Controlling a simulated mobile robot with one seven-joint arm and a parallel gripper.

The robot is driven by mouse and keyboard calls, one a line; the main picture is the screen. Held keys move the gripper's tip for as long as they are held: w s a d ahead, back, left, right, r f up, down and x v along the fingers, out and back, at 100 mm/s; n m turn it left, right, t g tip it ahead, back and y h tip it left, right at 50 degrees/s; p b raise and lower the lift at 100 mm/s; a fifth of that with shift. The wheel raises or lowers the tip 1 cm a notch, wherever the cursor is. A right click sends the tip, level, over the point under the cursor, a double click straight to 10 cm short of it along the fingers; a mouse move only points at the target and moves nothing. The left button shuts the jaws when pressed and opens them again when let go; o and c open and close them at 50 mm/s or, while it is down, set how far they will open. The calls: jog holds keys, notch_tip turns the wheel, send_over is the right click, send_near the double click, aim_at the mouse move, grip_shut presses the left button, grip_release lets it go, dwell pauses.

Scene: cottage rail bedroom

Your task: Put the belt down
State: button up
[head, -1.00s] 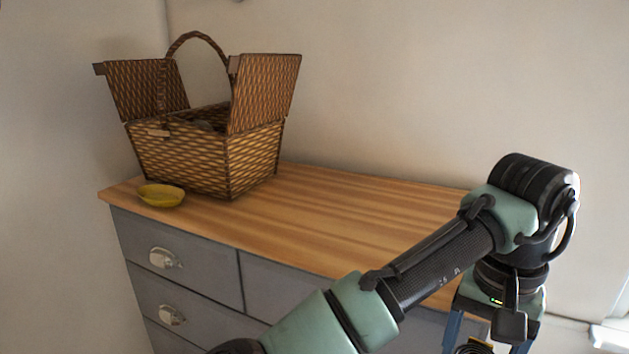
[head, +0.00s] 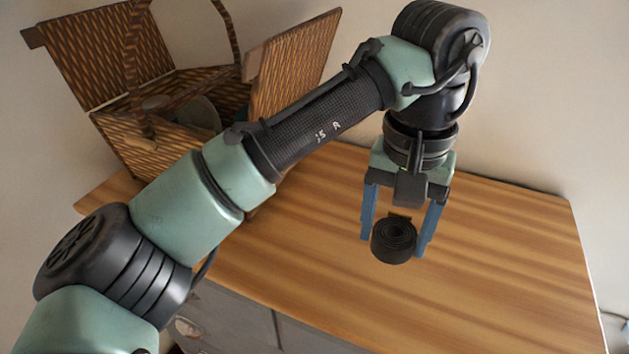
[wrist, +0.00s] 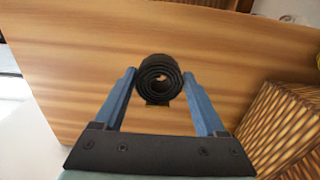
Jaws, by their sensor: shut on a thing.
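The belt (head: 394,241) is a dark, tightly rolled coil. My gripper (head: 398,238) is shut on it, with a blue finger on each side. In the head view the coil hangs at the fingertips over the wooden top of the dresser (head: 500,290). Whether it touches the wood I cannot tell. In the wrist view the belt (wrist: 159,80) sits between the fingertips of my gripper (wrist: 160,84), with the wooden top (wrist: 60,60) behind it.
An open wicker basket (head: 150,150) with raised lids and a handle stands at the left of the top, partly behind my arm. It also shows in the wrist view (wrist: 280,130). Bare wood lies around the belt, mainly to the right. A wall stands behind.

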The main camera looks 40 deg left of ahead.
jog(key=shift+f, duration=0.35)
send_over(380, 291)
notch_tip(380, 291, down, 5)
jog(key=shift+d+r, duration=0.15)
jog(key=shift+r, duration=0.05)
jog(key=shift+f, duration=2.25)
jog(key=shift+f, duration=0.1)
jog(key=o, duration=1.4)
jog(key=shift+o, duration=0.2)
notch_tip(380, 291, up, 12)
jog(key=shift+r, duration=0.1)
